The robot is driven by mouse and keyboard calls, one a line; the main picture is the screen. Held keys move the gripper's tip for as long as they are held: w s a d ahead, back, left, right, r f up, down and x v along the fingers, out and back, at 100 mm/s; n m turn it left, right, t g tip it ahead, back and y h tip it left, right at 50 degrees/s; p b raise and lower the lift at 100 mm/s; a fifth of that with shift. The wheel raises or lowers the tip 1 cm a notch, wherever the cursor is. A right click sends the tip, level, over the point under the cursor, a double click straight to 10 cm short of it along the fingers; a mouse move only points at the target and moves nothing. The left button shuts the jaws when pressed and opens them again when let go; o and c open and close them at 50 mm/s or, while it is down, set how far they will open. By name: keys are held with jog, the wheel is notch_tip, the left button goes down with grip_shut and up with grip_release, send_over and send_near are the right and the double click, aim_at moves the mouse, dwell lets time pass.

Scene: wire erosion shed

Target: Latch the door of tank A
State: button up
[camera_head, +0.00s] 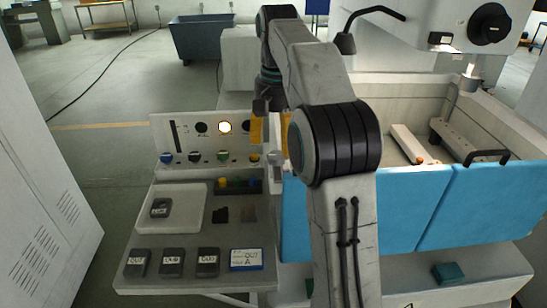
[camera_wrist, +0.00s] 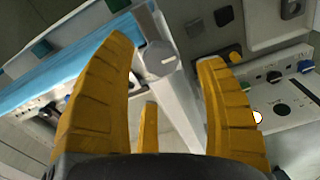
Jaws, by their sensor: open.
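Two blue door panels close the front of the white tank at right, a left one (camera_head: 407,203) and a right one (camera_head: 477,200) with a black handle (camera_head: 487,156). My arm hides part of the left panel. Which panel is the door of tank A, I cannot tell. My gripper (camera_head: 271,132) is open beside the left panel's left end, partly hidden by my arm. In the wrist view its yellow fingers stand apart around a grey knob-like piece (camera_wrist: 160,58) on a pale post, next to a blue panel edge (camera_wrist: 70,77). Contact with the fingers is not clear.
A control panel (camera_head: 180,133) with a lit lamp and coloured knobs stands left of my gripper. Below it, a grey shelf (camera_head: 190,270) bears a white tray (camera_head: 185,218), dark blocks and a blue-and-white card (camera_head: 246,259). A grey cabinet (camera_head: 45,190) stands at left.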

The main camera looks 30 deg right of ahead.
aim_at(276, 155)
jog(key=shift+f+b, duration=0.5)
jog(key=shift+f, duration=1.5)
jog(key=c, duration=1.2)
